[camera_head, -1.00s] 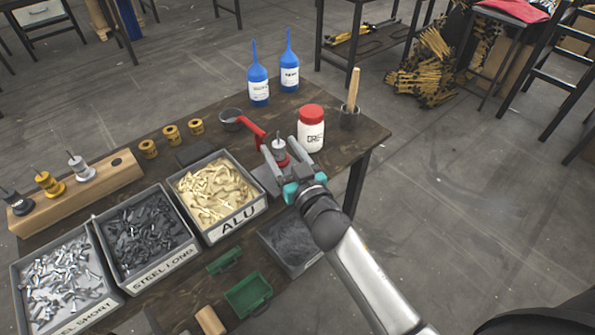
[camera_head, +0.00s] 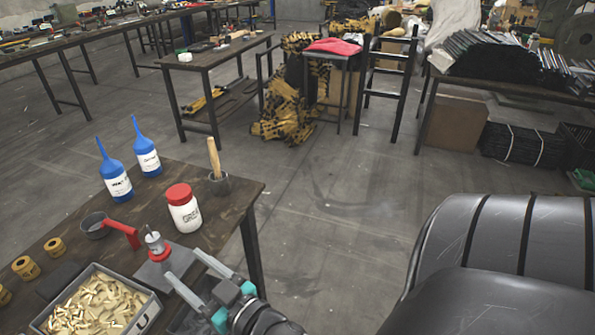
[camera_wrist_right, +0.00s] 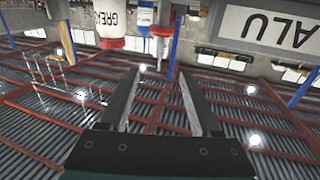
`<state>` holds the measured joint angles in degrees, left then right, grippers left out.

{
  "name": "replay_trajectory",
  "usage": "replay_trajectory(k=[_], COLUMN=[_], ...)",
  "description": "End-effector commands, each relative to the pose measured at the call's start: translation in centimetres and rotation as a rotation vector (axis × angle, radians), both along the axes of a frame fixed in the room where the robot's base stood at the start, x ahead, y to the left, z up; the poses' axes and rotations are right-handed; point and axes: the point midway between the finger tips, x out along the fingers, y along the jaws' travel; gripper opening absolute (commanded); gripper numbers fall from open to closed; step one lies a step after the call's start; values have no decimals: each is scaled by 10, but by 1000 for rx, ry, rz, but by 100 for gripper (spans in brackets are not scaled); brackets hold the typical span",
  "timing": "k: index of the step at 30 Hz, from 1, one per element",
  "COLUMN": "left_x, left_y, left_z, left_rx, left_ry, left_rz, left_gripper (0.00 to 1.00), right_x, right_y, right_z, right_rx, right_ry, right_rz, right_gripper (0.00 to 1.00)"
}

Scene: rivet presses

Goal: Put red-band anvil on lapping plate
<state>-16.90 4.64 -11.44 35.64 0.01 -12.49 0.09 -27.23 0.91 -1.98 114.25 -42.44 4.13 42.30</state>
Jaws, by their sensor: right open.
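The red-band anvil (camera_head: 154,242) is a small silver cylinder with a thin pin on top and a red band low down. It stands upright on a flat grey plate (camera_head: 150,274), which looks like the lapping plate. My right gripper (camera_head: 183,265) is open beside the anvil, to its lower right, with its fingers pointing toward it and nothing between them. In the right wrist view the open fingers (camera_wrist_right: 160,80) show empty, with the anvil's red part (camera_wrist_right: 162,30) beyond them near the top edge. My left gripper is out of view.
The ALU bin (camera_head: 146,316) is at front left. Two blue bottles (camera_head: 115,178) stand farther back. Open floor lies to the right.

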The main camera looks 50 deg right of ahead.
Motion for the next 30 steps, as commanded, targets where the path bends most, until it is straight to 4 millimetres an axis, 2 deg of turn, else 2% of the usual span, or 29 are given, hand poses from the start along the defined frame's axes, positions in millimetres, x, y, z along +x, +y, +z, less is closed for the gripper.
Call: replay_trajectory(k=[2,5,8,11,14,18,20,21,23,24,27,30], left_x=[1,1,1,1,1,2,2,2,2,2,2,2], left_y=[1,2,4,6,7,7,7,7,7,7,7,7], left_z=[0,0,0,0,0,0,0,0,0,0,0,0], left_rx=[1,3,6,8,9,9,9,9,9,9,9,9], left_ry=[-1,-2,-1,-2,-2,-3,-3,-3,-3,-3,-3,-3], left_rz=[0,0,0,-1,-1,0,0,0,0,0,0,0], left_gripper=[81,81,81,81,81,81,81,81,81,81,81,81], right_x=[0,0,-3,-13,-32,-77,-102,-120,-149,-170,-224,-275], right_y=[0,1,2,3,4,3,2,0,-4,-7,-15,-24], right_z=[-1,-16,-56,-112,-174,-261,-295,-316,-346,-363,-400,-424], right_rx=[0,-1,-7,-19,-37,-74,-91,-105,-125,-139,-173,-201], right_ry=[3,36,123,252,401,628,729,795,897,964,1124,1263], right_rz=[0,-1,-3,-4,-2,7,13,18,25,32,47,63], right_gripper=[65,65,65,65,65,65,65,65,65,65,65,65])
